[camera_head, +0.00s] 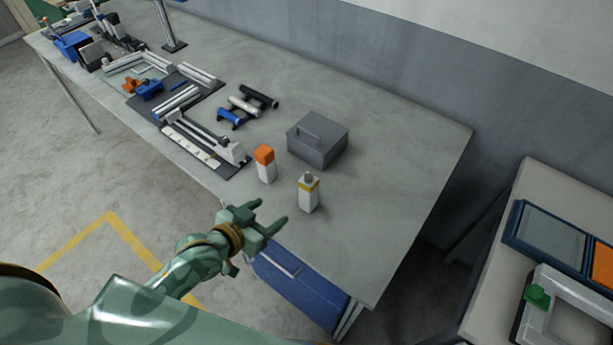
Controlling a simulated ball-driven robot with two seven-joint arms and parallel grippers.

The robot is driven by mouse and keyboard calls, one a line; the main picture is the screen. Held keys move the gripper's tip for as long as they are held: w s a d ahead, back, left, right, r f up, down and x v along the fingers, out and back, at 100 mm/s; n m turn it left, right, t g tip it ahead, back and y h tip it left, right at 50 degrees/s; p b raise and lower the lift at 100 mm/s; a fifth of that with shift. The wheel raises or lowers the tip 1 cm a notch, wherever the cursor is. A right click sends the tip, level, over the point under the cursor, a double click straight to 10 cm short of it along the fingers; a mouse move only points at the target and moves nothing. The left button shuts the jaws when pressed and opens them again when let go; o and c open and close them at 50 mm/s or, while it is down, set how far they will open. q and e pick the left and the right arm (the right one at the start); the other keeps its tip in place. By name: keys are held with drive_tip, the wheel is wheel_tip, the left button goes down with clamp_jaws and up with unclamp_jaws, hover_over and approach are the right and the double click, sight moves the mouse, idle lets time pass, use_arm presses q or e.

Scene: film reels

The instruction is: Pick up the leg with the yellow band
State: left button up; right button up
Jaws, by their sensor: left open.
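The leg with the yellow band (308,196) is a short white block with a yellow stripe near its top and a grey tip. It stands upright near the front edge of the grey table. My left gripper (270,215) is open and empty, with its fingers pointing right toward the leg. A gap shows between the fingers and the leg in the picture. A similar white block with an orange top (265,164) stands to the left of the banded leg. My right gripper is not in view.
A grey box with a handle (318,140) stands behind the leg. Dark, white and blue rollers (247,105) and a rail fixture (205,140) lie to the left. The table right of the leg (385,190) is clear. A blue drawer (300,283) hangs under the front edge.

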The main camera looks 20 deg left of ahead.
use_arm(q)
wheel_tip(320, 180, up, 4)
drive_tip(key=w+d, duration=0.1)
drive_tip(key=b, duration=0.2)
approach(305, 182)
drive_tip(key=shift+t+h, duration=0.3)
drive_tip(key=x, duration=0.5)
drive_tip(key=shift+w, duration=0.1)
drive_tip(key=x, duration=0.2)
drive_tip(key=b+x, duration=0.1)
drive_tip(key=x, duration=0.3)
drive_tip(key=shift+f, duration=0.3)
drive_tip(key=shift+r, duration=0.1)
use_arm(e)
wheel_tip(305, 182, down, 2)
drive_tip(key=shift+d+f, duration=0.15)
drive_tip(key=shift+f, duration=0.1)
use_arm(q)
clamp_jaws()
